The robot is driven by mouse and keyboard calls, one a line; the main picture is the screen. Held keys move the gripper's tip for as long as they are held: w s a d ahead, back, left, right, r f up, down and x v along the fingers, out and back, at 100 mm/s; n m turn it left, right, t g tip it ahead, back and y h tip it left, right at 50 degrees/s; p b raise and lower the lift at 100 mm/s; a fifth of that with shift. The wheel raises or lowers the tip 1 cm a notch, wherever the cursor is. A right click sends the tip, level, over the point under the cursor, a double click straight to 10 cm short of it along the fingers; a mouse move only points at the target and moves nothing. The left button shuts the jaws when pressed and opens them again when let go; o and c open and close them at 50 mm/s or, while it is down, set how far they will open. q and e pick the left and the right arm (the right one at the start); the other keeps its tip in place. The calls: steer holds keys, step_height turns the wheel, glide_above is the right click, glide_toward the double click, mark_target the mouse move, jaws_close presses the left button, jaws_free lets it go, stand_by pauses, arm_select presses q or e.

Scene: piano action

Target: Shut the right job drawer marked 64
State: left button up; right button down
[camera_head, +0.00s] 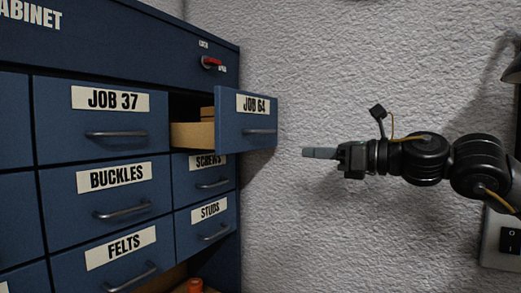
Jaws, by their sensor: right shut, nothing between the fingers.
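The drawer labelled JOB 64 (246,126) is at the upper right of the blue cabinet. It stands pulled out, with its wooden side and part of its inside showing behind the blue front. Its front has a grey bar handle across it. My right gripper (306,153) comes in from the right and points left at the drawer front, a little below its handle height. It is shut and empty, with a gap in the picture between its fingertips and the front. My left gripper is not in view.
The blue cabinet (120,40) fills the left side. Drawers labelled JOB 37 (105,115), BUCKLES (108,195), SCREWS (205,178), STUDS (205,225) and FELTS (120,262) surround it. A red-handled latch (211,62) is above. A switch (508,240) is on the right wall.

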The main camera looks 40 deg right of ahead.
mark_target(250, 149)
steer(key=p+x, duration=0.9)
steer(key=x, duration=0.3)
steer(key=shift+w+a+r+p, duration=0.1)
steer(key=shift+w+r+p, duration=0.05)
steer(key=shift+w+p, duration=0.2)
steer(key=shift+w+a, duration=0.1)
steer(key=shift+w, duration=0.3)
steer(key=shift+w, duration=0.1)
